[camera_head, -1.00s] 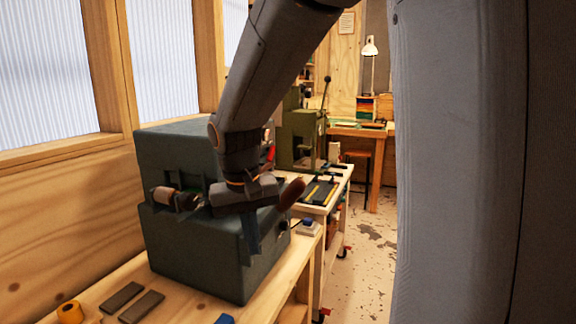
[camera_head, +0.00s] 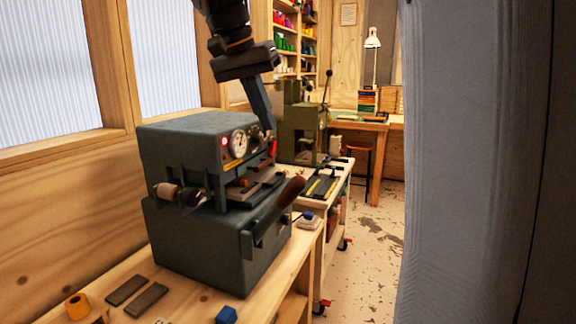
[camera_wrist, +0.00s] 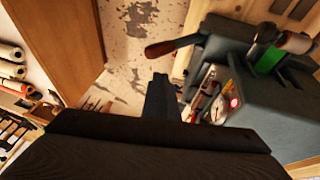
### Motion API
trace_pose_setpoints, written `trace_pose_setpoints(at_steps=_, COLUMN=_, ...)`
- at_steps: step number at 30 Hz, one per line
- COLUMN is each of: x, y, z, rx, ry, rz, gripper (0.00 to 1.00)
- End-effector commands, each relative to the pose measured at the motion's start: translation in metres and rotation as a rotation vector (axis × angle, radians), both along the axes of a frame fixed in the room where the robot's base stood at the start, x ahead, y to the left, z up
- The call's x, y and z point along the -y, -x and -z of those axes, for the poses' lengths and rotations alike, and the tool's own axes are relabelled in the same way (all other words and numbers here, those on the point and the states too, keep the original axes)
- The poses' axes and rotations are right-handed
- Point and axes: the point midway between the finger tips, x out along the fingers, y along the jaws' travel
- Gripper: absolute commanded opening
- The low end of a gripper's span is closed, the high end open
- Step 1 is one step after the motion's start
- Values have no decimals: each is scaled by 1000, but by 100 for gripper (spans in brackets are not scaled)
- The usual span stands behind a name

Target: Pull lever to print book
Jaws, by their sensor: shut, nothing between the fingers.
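The dark blue-grey press (camera_head: 195,240) stands on the wooden bench with a round gauge (camera_head: 238,143) on its front. Its lever has a brown wooden handle (camera_head: 291,191) that sticks out low at the right front, tilted up. In the wrist view the press (camera_wrist: 275,115) is at the right and the brown handle (camera_wrist: 160,49) is at the upper middle. My gripper (camera_head: 268,124) points down beside the upper front right of the press, above the handle and apart from it. Its shut fingers (camera_wrist: 160,95) hold nothing. Whether they touch the press's upper part is unclear.
A yellow roll (camera_head: 78,306), dark flat blocks (camera_head: 147,300) and a blue block (camera_head: 226,315) lie on the bench. A green machine (camera_head: 302,130) stands behind on a wheeled cart. Open floor (camera_head: 365,260) lies to the right.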

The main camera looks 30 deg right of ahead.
Motion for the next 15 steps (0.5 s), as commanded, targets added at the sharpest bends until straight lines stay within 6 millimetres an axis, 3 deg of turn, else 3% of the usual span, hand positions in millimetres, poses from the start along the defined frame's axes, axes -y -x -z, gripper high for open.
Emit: trace_pose_setpoints(at_steps=15, x=36, y=-6, z=84, rx=-6, ry=0, rz=1, gripper=0)
